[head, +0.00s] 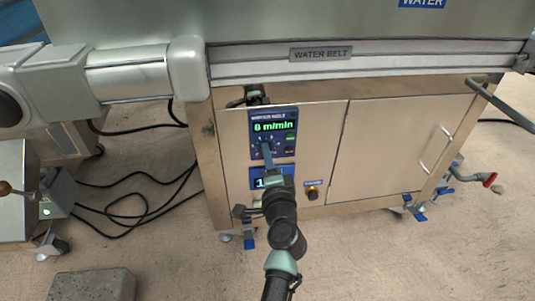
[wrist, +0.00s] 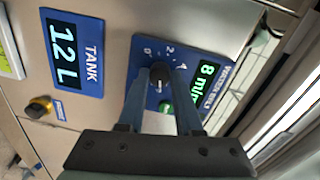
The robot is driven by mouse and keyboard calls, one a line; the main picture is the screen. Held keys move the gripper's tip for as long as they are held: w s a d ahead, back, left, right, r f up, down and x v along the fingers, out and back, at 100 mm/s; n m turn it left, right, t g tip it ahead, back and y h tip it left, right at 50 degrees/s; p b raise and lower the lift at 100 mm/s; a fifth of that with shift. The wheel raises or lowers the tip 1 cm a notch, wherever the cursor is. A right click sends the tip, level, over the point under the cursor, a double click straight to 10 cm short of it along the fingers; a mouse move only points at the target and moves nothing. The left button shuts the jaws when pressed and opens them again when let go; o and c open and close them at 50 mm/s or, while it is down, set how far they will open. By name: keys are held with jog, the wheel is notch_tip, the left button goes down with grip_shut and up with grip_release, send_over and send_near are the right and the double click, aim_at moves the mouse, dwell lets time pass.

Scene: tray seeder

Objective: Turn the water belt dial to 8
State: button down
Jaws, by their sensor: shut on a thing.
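The water belt dial (wrist: 159,73) is a black round knob on a blue panel (wrist: 190,52) marked with a number scale; 0, 2 and 4 show. Its white mark points toward the bottom of the wrist view. The green display (wrist: 206,80) beside it reads 8 m/min; it also shows in the head view (head: 272,127). My gripper (wrist: 159,80) has one blue finger on each side of the knob and is shut on it. In the head view my gripper (head: 267,150) reaches the panel from below and hides the dial.
A tank display (wrist: 63,55) reading 12 L or 1.2 L sits beside the dial panel. A black knob with a yellow ring (head: 312,194) is on the cabinet to the right. The WATER BELT rail (head: 320,54) runs above. Cables (head: 140,205) lie on the floor at left.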

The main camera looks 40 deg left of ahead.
jog(key=shift+m, duration=0.9)
jog(key=c, duration=0.6)
grip_release()
jog(key=p+v, duration=0.4)
jog(key=v, duration=0.9)
jog(key=shift+w, duration=0.1)
